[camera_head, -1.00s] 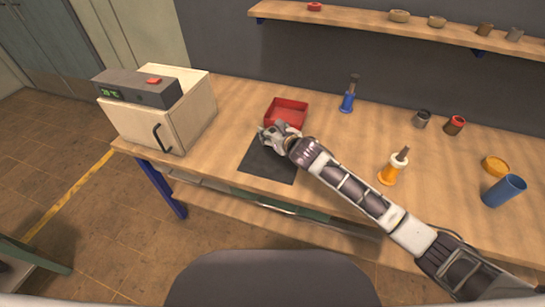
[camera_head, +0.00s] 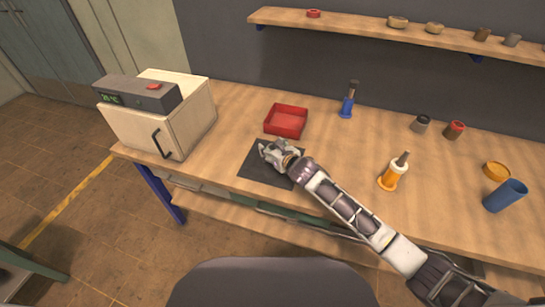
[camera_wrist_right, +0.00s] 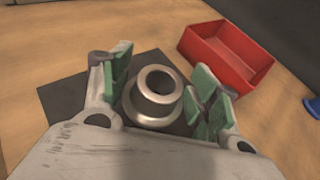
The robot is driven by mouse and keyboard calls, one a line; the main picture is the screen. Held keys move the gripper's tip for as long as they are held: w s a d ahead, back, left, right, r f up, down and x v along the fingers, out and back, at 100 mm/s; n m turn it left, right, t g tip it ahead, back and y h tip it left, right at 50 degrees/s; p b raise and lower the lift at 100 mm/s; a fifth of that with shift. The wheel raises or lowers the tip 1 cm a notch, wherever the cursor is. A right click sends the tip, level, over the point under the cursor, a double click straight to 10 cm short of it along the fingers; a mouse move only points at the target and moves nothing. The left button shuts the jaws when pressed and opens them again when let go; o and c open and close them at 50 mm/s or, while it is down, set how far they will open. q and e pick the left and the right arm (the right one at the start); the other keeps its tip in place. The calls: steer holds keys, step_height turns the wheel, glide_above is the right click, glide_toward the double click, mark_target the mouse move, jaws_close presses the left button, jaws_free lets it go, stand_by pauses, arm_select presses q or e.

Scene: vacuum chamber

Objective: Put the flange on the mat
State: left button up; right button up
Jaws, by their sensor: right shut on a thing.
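The flange (camera_wrist_right: 155,97) is a grey metal ring with a raised collar and a round hole, seen in the right wrist view between green finger pads. My right gripper (camera_head: 268,150) is shut on it, over the dark mat (camera_head: 258,171). The mat also shows behind the flange in the right wrist view (camera_wrist_right: 62,98). In the head view the gripper hides the flange. I cannot tell whether the flange touches the mat. My left gripper is not in view.
A red tray (camera_head: 286,122) stands just behind the mat. A white box with a display (camera_head: 160,115) is at the left. A shelf (camera_head: 360,25) runs above.

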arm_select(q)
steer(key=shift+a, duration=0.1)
arm_select(e)
steer(key=shift+f, duration=0.2)
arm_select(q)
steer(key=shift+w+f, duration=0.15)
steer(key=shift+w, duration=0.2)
arm_select(e)
steer(key=shift+f, duration=1.85)
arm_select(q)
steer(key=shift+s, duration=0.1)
arm_select(e)
steer(key=shift+f, duration=0.15)
steer(key=o, duration=1.1)
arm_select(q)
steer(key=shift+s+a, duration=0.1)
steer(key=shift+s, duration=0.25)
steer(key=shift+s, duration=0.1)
